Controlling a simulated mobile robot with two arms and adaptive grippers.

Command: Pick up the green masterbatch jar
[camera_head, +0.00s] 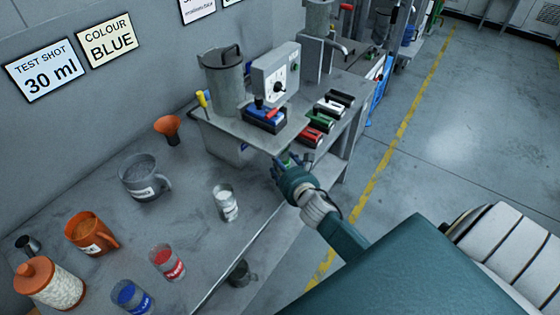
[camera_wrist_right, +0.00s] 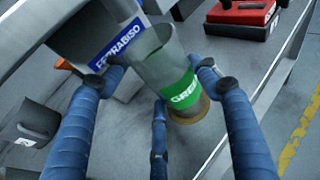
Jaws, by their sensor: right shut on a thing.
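The green masterbatch jar shows in the right wrist view as a clear grey jar with a green label (camera_wrist_right: 181,93) partly reading "GREEN". My right gripper (camera_wrist_right: 163,72) is shut on it, with fingers on both sides and a third finger in front. In the head view my right gripper (camera_head: 284,166) is at the right edge of the bench, by the machine's base; the jar is mostly hidden there. Whether the jar touches the surface below is unclear. My left gripper is not in view.
On the bench stand a red-labelled jar (camera_head: 167,262), a blue-labelled jar (camera_head: 131,297), a white-labelled jar (camera_head: 226,205), a grey jug (camera_head: 143,176) and an orange jug (camera_head: 91,234). The machine (camera_head: 277,75) and coloured magazines (camera_head: 318,124) are close beyond the gripper. Floor is open at right.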

